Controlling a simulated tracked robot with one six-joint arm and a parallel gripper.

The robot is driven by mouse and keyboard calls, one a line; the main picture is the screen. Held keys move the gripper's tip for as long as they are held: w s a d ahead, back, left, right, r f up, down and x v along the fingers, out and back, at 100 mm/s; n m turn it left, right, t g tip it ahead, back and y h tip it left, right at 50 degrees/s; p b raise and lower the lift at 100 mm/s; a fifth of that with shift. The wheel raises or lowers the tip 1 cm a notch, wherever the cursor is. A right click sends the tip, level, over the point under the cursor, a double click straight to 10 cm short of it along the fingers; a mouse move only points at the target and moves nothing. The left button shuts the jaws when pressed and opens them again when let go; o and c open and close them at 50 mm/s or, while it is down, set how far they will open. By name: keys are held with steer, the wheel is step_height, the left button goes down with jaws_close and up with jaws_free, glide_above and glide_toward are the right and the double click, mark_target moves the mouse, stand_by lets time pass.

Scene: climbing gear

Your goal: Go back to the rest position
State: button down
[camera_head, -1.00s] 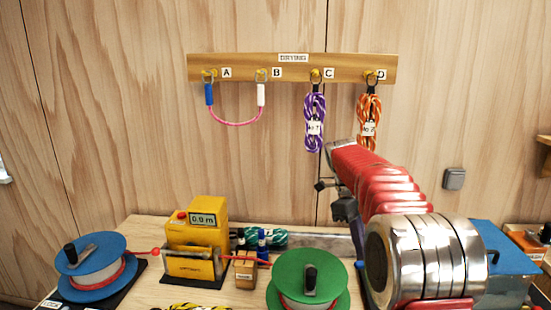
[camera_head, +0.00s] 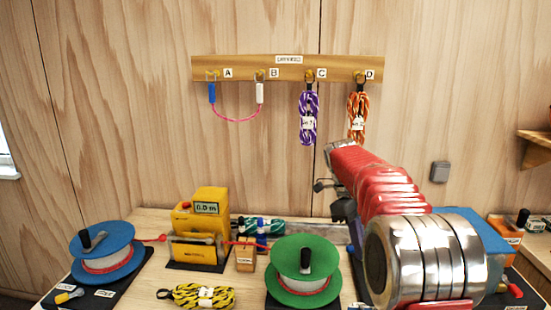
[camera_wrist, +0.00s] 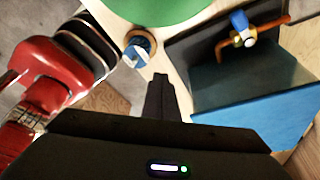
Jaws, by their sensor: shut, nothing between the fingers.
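My gripper (camera_wrist: 160,82) is shut and empty in the wrist view, its dark fingers together. In the head view my red arm is folded at the right of the picture, and the dark gripper parts (camera_head: 338,203) show at its left side, in front of the wall and above the bench. The gripper appears clear of the bench items. The fingertips are not clear in the head view.
A wooden rack (camera_head: 275,68) on the wall holds a pink cord (camera_head: 235,119), a purple rope (camera_head: 308,118) and an orange rope (camera_head: 357,120). The bench carries a blue reel (camera_head: 103,253), a yellow meter (camera_head: 205,228), a green reel (camera_head: 306,271) and a yellow-black rope (camera_head: 204,295).

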steer(key=s+a+f+n+t+y, duration=0.1)
steer(key=s+a+f+n+t, duration=0.3)
steer(key=n, duration=1.2)
steer(key=s+a+r+n+t+y, duration=0.1)
steer(key=s+n, duration=0.4)
steer(key=s, duration=0.8)
steer(key=s+a+r+n+t, duration=0.1)
steer(key=s+r+n+t, duration=0.2)
steer(key=s, duration=1.1)
steer(key=shift+a+r+n+y, duration=0.2)
steer(key=shift+n+y, duration=0.2)
steer(key=shift+n, duration=0.8)
steer(key=shift+s, duration=0.1)
